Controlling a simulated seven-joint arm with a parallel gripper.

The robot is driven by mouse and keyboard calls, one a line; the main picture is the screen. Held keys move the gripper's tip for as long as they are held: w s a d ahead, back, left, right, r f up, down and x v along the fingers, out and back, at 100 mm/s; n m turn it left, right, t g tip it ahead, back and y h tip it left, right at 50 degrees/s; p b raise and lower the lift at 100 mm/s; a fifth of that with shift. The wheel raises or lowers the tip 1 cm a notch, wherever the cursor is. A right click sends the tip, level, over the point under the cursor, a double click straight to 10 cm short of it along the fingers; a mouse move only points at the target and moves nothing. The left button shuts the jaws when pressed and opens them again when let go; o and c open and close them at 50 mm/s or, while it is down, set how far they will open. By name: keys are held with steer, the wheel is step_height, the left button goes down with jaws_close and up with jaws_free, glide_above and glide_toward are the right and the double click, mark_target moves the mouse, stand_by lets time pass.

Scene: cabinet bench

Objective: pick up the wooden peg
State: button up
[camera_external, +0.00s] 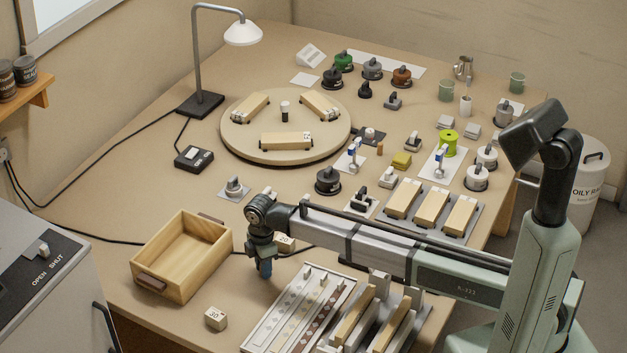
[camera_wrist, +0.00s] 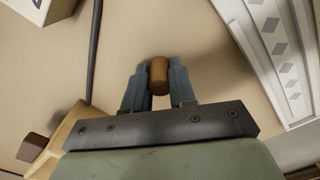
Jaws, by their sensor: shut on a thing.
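My gripper (camera_wrist: 159,85) is shut on the wooden peg (camera_wrist: 159,74), a short brown cylinder held between the two blue-grey fingers in the wrist view. In the external view my gripper (camera_external: 265,270) points down low over the bench, between the open wooden box and the panel with patterned strips. The held peg cannot be made out there. I cannot tell whether it touches the bench. Another small brown cylinder (camera_external: 379,149) stands farther back, near the turntable.
The open wooden box (camera_external: 165,249) is left of my gripper, and the strip panel (camera_external: 252,347) is to its right. Cubes marked 20 (camera_external: 285,242) and 30 (camera_external: 216,318) are close by. A dark cable (camera_wrist: 94,50) runs beside the gripper. Bare bench lies in front.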

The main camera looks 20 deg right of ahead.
jaws_close()
steer(key=shift+r, duration=0.1)
